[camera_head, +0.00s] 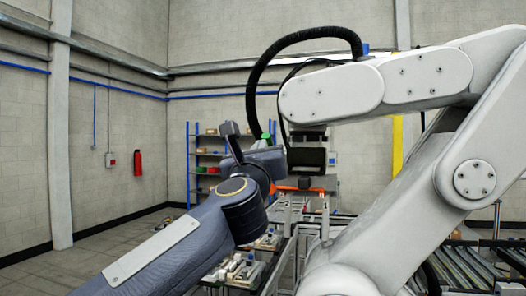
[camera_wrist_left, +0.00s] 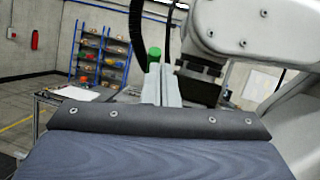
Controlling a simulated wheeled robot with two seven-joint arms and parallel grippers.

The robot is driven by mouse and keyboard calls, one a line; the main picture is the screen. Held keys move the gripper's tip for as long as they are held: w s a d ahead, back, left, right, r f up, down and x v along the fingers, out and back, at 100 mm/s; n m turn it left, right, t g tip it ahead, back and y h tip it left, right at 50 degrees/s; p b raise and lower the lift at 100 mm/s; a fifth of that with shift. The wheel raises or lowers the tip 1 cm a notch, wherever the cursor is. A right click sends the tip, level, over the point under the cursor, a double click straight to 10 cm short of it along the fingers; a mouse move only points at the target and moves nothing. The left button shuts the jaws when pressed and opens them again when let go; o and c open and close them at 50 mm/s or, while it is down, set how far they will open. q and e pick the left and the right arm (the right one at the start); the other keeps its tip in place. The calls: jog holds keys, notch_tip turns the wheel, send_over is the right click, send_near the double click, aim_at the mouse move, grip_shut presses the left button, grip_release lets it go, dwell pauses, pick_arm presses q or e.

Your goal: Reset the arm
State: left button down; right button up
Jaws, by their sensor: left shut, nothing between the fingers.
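My left arm (camera_head: 190,245) comes in from the lower left in the head view and is raised, with its wrist bent near the picture's middle. In the left wrist view my left gripper (camera_wrist_left: 161,84) points away from the camera. Its pale fingers are together, with nothing seen between them. A green cap-like thing (camera_wrist_left: 154,54) shows just behind the fingertips, and I cannot tell how far away it is. The fingers do not show clearly in the head view. My right gripper is in neither view.
A large white robot arm (camera_head: 430,75) with a black hose (camera_head: 290,45) fills the right side, close to my left wrist. Below are fixtures with parts (camera_head: 238,270) and a roller conveyor (camera_head: 465,270). Blue shelves (camera_head: 207,165) stand behind. Open floor lies left.

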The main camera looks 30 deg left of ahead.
pick_arm(q)
jog(key=s+d+f+m+g+h, duration=0.1)
jog(key=s+d+f+m+h, duration=0.25)
jog(key=f+m, duration=0.45)
jog(key=s+d+f+m+g+h, duration=0.1)
jog(key=s+d+f+m+h, duration=0.15)
jog(key=f+m+h, duration=0.55)
jog(key=s+d+f+m+g+h, duration=0.25)
jog(key=f+m, duration=0.25)
jog(key=m, duration=0.6)
jog(key=s+d+f+m+g+y, duration=0.1)
jog(key=s+f+m+g, duration=0.4)
jog(key=f, duration=1)
jog(key=s+d+f+m+g, duration=0.1)
jog(key=s+f+m+g, duration=0.4)
jog(key=s+f+m, duration=0.4)
jog(key=s+f, duration=0.5)
jog(key=f, duration=0.1)
jog(key=shift+g+y, duration=0.35)
jog(key=shift+y, duration=0.05)
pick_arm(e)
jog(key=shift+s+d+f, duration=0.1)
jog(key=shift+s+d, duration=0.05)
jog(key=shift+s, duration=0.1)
